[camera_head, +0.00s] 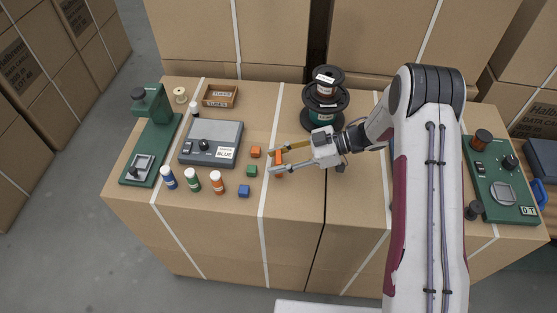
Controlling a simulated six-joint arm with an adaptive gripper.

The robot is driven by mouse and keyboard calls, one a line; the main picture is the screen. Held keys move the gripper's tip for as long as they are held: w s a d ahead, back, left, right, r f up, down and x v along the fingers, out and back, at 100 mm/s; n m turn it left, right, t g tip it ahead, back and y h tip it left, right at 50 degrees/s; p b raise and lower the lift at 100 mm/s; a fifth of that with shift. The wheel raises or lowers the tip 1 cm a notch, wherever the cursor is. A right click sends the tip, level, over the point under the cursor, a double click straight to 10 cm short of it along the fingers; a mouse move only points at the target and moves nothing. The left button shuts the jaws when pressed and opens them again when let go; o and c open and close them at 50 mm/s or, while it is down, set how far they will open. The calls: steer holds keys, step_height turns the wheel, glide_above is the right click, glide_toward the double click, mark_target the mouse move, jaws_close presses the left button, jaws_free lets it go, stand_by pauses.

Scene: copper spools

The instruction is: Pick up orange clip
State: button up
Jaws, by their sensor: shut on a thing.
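The orange clip (279,164) is a small upright-looking orange piece between the fingers of my gripper (272,162). My gripper reaches in from the right with its fingers pointing left, and it is shut on the clip. The clip is partly hidden by the fingers. I cannot tell whether the clip touches the box top below it.
An orange cube (255,152), a green cube (251,171) and a blue cube (244,191) lie left of my gripper. Capped bottles (192,180) stand further left, by a grey device (211,143). Stacked spools (324,98) stand behind my gripper. The front centre is clear.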

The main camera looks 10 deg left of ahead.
mark_target(279, 156)
steer(key=shift+r, duration=0.15)
steer(key=shift+r, duration=4.85)
